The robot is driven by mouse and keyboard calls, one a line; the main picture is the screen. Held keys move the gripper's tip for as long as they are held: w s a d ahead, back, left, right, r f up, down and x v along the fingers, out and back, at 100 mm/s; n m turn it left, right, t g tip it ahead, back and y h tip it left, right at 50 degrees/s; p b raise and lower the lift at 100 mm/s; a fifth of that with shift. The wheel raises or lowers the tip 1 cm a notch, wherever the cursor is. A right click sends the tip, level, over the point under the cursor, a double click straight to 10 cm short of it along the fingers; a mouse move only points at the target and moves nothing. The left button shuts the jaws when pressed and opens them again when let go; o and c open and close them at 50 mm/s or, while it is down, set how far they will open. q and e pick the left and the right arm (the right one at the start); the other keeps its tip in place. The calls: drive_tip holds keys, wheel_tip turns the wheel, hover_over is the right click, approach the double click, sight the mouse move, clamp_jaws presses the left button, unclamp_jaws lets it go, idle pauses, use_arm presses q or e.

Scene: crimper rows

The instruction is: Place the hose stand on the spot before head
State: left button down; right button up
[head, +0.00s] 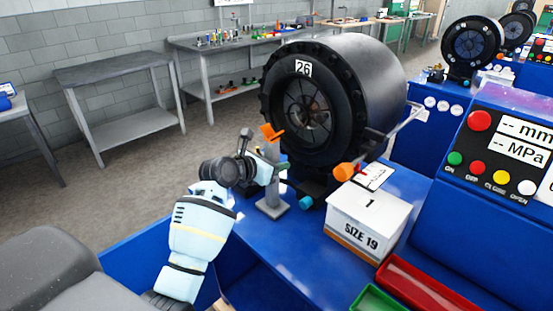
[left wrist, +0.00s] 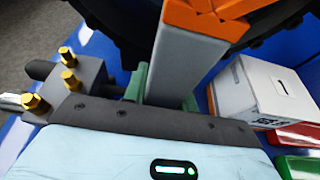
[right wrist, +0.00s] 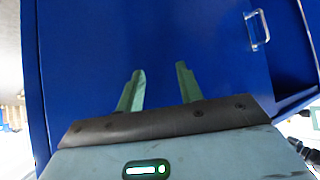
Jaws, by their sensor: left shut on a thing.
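The hose stand is a grey post (head: 271,188) with an orange forked top and a flat grey base, upright in the head view in front of the black crimper head (head: 303,105) marked 26. My left gripper (head: 270,172) is shut on the post below the orange top. In the left wrist view the post (left wrist: 183,65) stands between the green fingers. The base is at the blue bench top; I cannot tell whether it touches. No marked spot can be made out. My right gripper (right wrist: 160,88) is open and empty, facing a blue panel.
A white SIZE 19 box (head: 368,220) stands right of the stand, with a red tray (head: 425,290) and a green tray (head: 377,300) nearer. An orange-ended lever (head: 343,172) sticks out by the crimper head. A control panel (head: 505,150) is at the right.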

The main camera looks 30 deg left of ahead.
use_arm(q)
drive_tip(key=shift+r, duration=0.55)
drive_tip(key=c, duration=1.5)
unclamp_jaws()
drive_tip(key=shift+f, duration=0.45)
drive_tip(key=o, duration=0.4)
drive_tip(key=shift+s+d, duration=0.1)
drive_tip(key=shift+f, duration=0.1)
drive_tip(key=v, duration=1.2)
